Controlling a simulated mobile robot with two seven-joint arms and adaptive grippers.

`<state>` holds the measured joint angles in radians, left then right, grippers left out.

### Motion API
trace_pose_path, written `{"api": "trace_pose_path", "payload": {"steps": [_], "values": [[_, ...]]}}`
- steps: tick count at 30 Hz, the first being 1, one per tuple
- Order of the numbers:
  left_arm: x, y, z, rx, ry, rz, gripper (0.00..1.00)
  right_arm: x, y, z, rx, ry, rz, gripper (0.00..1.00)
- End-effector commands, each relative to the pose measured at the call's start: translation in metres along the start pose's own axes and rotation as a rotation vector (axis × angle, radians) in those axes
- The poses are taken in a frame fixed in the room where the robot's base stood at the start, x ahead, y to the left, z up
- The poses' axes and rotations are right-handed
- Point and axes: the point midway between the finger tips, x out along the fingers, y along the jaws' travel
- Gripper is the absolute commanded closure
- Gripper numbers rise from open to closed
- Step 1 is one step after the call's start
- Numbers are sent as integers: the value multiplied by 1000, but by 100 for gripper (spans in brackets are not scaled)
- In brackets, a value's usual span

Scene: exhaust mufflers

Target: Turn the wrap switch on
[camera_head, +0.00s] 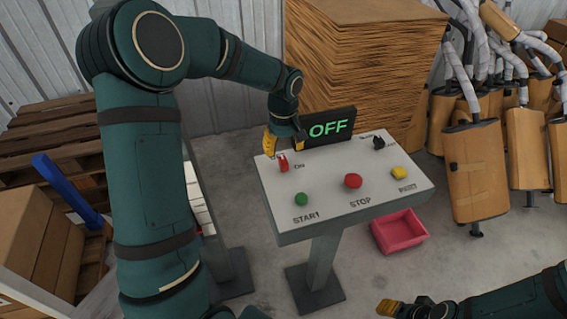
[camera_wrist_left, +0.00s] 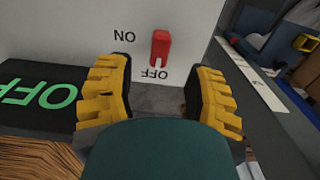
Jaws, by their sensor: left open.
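The red wrap switch (camera_head: 283,163) sits at the back left corner of the white control panel (camera_head: 325,202). In the left wrist view the switch (camera_wrist_left: 160,46) lies between ON and OFF labels, which appear upside down. My left gripper (camera_head: 284,142) is just behind the switch at the panel's back edge. In the wrist view its yellow fingers are spread apart with nothing between them (camera_wrist_left: 158,98), and the switch is beyond the fingertips. The display (camera_head: 328,128) reads OFF in green. My right gripper (camera_head: 390,307) is low at the right, far from the panel, and only partly visible.
The panel also carries a green START button (camera_head: 301,200), a red STOP button (camera_head: 353,181), a yellow button (camera_head: 399,173) and a black knob (camera_head: 378,142). A pink bin (camera_head: 400,232) stands on the floor. Wrapped mufflers (camera_head: 475,170) hang at the right.

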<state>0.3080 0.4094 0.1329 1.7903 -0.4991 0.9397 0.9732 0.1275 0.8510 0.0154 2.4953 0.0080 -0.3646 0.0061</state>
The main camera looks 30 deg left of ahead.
Motion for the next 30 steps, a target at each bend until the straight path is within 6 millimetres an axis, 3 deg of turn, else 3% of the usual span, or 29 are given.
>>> {"api": "trace_pose_path", "payload": {"steps": [3, 9, 23, 27, 28, 30], "values": [[24, -1, 0, -2, -3, -2, 47, 4, 1, 2, -1, -3, 0, 53], [50, 0, 0, -1, -2, -1, 47, 6, 2, 3, -2, -6, -1, 53], [59, 0, 0, -1, 0, 1, 45, 7, 2, 4, -2, -7, -1, 53], [58, 0, 0, -1, 0, 1, 94, 7, 2, 4, -2, -7, -1, 53], [58, 0, 0, -1, 0, 1, 100, 7, 2, 4, -2, -7, -1, 53], [58, 0, 0, -1, 0, 1, 100, 7, 2, 3, -2, -7, -1, 53]]}}
